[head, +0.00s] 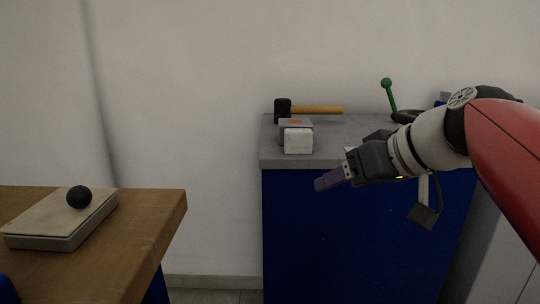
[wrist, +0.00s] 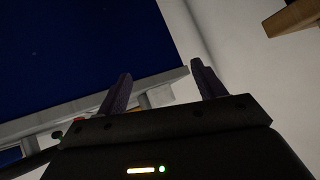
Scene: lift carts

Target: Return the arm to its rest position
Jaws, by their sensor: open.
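My gripper (head: 330,180) is at the end of my white and black arm, in front of the blue cabinet in the head view. It points left and slightly down, below the cabinet's grey top. In the wrist view its two dark purple fingers (wrist: 160,88) stand apart with nothing between them. The gripper is open and empty.
The blue cabinet (head: 340,240) bears a small grey and white box (head: 298,140), a hammer (head: 310,110) and a green-knobbed lever (head: 388,96). At left, a wooden table (head: 150,212) holds a flat board (head: 55,225) with a black ball (head: 79,197). A gap separates table and cabinet.

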